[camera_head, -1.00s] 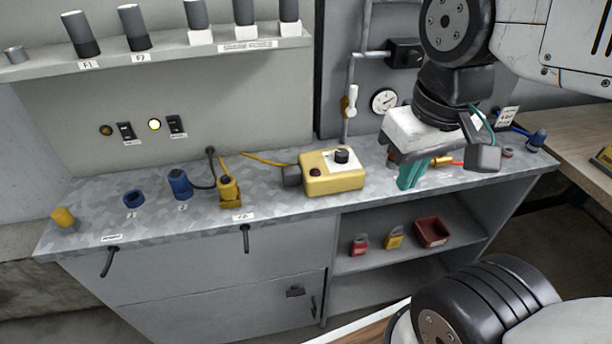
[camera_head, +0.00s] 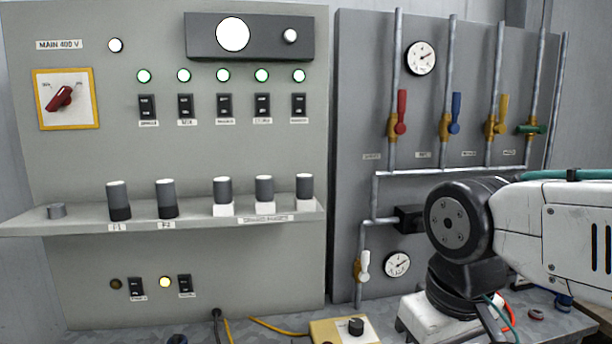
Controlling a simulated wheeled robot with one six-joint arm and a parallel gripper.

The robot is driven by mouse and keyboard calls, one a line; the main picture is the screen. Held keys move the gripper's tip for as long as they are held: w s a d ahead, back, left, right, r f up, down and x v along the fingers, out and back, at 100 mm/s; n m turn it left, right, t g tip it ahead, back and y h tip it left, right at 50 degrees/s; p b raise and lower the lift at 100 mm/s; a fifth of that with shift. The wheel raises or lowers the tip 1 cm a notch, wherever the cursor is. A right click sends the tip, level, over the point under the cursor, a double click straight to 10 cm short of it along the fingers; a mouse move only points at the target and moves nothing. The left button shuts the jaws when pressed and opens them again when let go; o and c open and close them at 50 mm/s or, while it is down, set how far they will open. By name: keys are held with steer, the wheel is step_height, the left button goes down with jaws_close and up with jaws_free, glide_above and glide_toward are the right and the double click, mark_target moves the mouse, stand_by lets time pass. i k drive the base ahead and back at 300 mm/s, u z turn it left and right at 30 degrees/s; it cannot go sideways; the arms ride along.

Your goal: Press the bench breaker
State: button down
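A row of several black breakers sits on the grey panel, each with a green-ringed lamp above and a label below. They include a first (camera_head: 147,107), a second (camera_head: 185,106) and a third (camera_head: 224,105) from the left. Two more black switches, a left one (camera_head: 135,286) and a right one (camera_head: 184,285), are under the shelf. The labels are too small to read surely, so I cannot tell which is the bench breaker. My gripper (camera_head: 425,322) shows only its white housing at the bottom right, below and right of the breakers. Its fingers are out of frame.
A red rotary main switch (camera_head: 60,98) is at the upper left. A shelf (camera_head: 80,222) holding several grey cylinders juts out below the breakers. Pipes with coloured valve handles (camera_head: 455,113) stand at the right. A yellow box (camera_head: 330,330) sits on the bench.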

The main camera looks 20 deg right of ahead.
mark_target(300, 101)
steer(key=z, duration=1.45)
steer(key=k, duration=0.8)
steer(key=u, duration=1.15)
steer(key=i, duration=0.5)
steer(key=u, duration=0.05)
